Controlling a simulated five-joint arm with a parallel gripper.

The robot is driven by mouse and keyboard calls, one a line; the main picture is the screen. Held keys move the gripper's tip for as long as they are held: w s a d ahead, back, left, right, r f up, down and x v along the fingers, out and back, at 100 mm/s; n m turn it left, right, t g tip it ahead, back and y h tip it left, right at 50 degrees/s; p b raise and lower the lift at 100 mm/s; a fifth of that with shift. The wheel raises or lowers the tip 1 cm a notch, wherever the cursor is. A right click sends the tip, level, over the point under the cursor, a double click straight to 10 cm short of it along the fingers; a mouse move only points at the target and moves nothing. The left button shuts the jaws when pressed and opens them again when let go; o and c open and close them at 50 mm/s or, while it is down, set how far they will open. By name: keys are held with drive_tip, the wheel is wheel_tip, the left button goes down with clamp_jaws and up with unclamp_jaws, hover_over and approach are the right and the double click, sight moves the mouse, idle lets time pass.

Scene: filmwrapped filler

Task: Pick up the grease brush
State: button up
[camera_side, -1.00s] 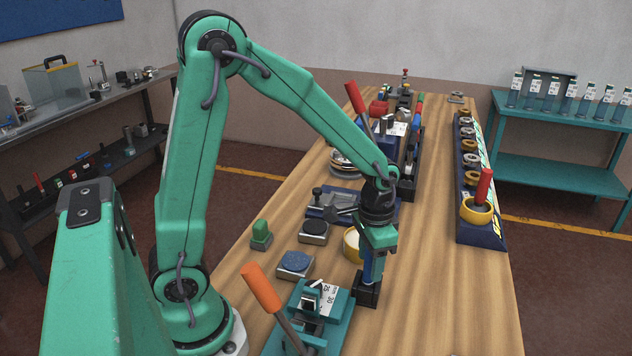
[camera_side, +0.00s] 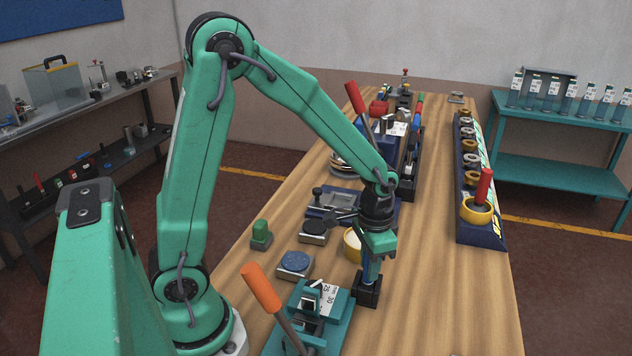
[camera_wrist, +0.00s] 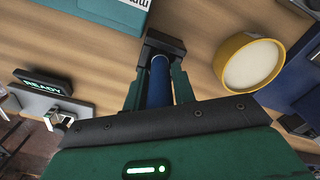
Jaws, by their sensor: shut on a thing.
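The grease brush shows as a blue handle (camera_side: 372,268) standing upright in a black block-shaped holder (camera_side: 368,290) on the bench. My gripper (camera_side: 374,258) is above the holder, with its jaws shut around the upper part of the blue handle. In the wrist view the blue handle (camera_wrist: 158,82) lies between the two green fingers (camera_wrist: 158,95), and its far end meets the black holder (camera_wrist: 166,42). The brush's lower end is hidden in the holder. I cannot tell any gap between brush and holder.
A yellow-rimmed round tub (camera_side: 352,246) is close to the left of my gripper. A teal fixture (camera_side: 320,318) with an orange-handled lever (camera_side: 262,288) stands in front left. A dark rack (camera_side: 480,232) holds a yellow cup at right. Bare wood lies between.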

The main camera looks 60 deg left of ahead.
drive_tip(key=shift+r, duration=0.2)
drive_tip(key=shift+r, duration=0.6)
drive_tip(key=r, duration=0.3)
drive_tip(key=shift+s+d, duration=0.2)
drive_tip(key=shift+d, duration=0.15)
drive_tip(key=s+d+r, duration=0.6)
drive_tip(key=d, duration=0.3)
drive_tip(key=shift+r, duration=0.25)
idle(0.7)
drive_tip(key=w+a, duration=0.7)
drive_tip(key=a, duration=0.4)
drive_tip(key=w+a+f, duration=0.1)
drive_tip(key=w+a, duration=0.5)
drive_tip(key=a, duration=0.5)
drive_tip(key=shift+w+a+f, duration=0.2)
drive_tip(key=shift+w+a, duration=0.2)
drive_tip(key=shift+f, duration=0.2)
